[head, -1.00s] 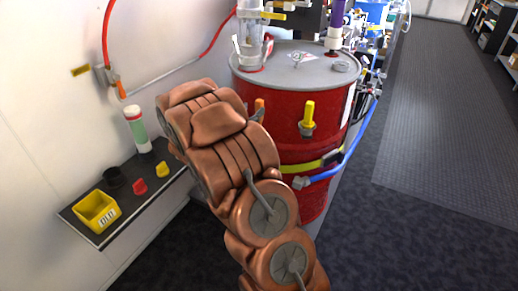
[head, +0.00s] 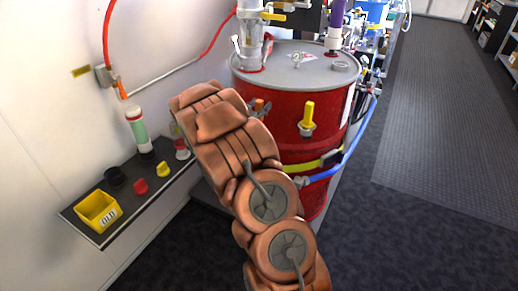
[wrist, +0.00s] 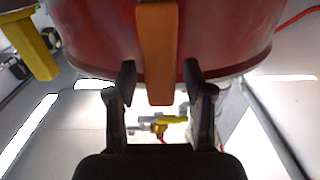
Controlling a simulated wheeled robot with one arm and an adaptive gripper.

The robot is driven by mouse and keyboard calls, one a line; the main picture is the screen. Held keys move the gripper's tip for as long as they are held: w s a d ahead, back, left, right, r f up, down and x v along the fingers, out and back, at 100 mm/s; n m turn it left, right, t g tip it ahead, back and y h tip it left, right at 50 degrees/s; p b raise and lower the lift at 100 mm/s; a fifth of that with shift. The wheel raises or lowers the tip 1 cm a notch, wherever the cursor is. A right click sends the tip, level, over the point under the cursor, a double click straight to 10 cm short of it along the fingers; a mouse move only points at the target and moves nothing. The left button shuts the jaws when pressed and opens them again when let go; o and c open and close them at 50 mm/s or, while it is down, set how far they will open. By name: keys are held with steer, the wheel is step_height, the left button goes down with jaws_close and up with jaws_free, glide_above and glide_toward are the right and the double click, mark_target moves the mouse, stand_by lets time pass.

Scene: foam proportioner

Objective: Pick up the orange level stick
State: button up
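The orange level stick (wrist: 157,50) stands out in front of the red drum (wrist: 90,30) in the wrist view. In the head view only a small orange piece (head: 260,105) shows at the drum's left side, the rest hidden by my arm. My gripper (wrist: 160,83) is open. Its two dark fingertips are on either side of the stick's free end, with a visible gap on both sides. In the head view the fingers are hidden behind my arm.
A yellow handle (head: 308,115) sticks out of the drum to the right. A narrow wall shelf (head: 75,213) on the left holds a yellow bin (head: 98,210), caps and bottles. Hoses run along the drum's right side. The dark floor (head: 420,220) at right is clear.

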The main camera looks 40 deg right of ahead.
jaws_close()
steer(key=shift+r, duration=0.15)
stand_by(0.5)
step_height(320, 180, up, 18)
stand_by(0.5)
step_height(320, 180, up, 12)
steer(key=p, duration=1.3)
steer(key=shift+w, duration=0.1)
stand_by(0.3)
